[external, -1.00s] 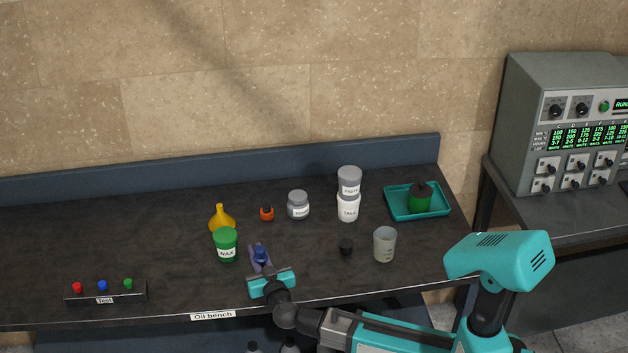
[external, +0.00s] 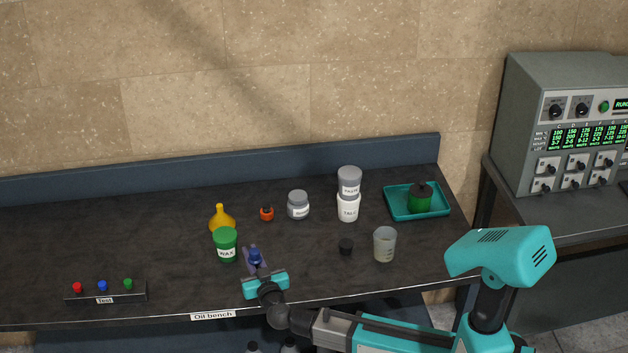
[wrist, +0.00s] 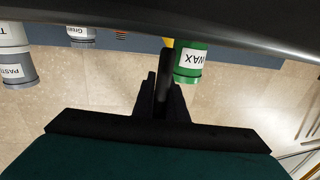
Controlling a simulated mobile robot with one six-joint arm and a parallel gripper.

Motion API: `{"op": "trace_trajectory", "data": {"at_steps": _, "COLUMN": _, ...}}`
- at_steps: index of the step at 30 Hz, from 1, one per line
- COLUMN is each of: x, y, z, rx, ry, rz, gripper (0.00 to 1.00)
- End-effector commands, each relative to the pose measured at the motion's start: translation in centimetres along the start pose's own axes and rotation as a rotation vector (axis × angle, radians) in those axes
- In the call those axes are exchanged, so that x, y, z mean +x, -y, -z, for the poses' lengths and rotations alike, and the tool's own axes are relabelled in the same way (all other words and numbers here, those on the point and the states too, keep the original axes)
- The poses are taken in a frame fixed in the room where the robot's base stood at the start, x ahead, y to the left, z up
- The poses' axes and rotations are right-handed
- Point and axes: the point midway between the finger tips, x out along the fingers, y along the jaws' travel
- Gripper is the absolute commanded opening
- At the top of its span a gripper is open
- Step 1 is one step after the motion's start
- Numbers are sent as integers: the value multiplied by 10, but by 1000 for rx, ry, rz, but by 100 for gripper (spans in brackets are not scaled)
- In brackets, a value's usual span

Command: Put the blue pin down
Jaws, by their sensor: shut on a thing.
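The blue pin (external: 254,256) is between the fingers of my gripper (external: 254,258), low over the front of the oil bench, just right of the green wax tub (external: 226,244). My gripper is shut on it. I cannot tell whether the pin's lower end touches the bench top. In the wrist view my gripper's fingers (wrist: 160,95) show dark against the light wall, with the wax tub (wrist: 190,64) close to their right. The pin's colour does not show there.
A yellow funnel (external: 221,219) stands behind the wax tub. A black cap (external: 346,246) and a grey beaker (external: 384,245) are to the right. The test rack (external: 106,292) with red, blue and green buttons is front left. Bare bench lies between rack and tub.

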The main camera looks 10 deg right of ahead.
Motion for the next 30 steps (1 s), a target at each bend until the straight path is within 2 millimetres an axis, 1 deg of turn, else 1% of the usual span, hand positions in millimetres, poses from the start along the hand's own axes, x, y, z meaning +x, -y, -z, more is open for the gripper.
{"op": "trace_trajectory", "data": {"at_steps": 1, "x": 0, "y": 0, "z": -7, "rx": 0, "ry": -1, "rz": 0, "gripper": 0}}
{"op": "trace_trajectory", "data": {"at_steps": 5, "x": 0, "y": 0, "z": -12, "rx": 1, "ry": -1, "rz": 0, "gripper": 0}}
{"op": "trace_trajectory", "data": {"at_steps": 16, "x": 0, "y": 0, "z": -12, "rx": 1, "ry": -1, "rz": 0, "gripper": 0}}
{"op": "trace_trajectory", "data": {"at_steps": 29, "x": 0, "y": 0, "z": -16, "rx": 0, "ry": -2, "rz": 0, "gripper": 0}}
{"op": "trace_trajectory", "data": {"at_steps": 30, "x": 0, "y": 0, "z": -15, "rx": 0, "ry": -1, "rz": 0, "gripper": 17}}
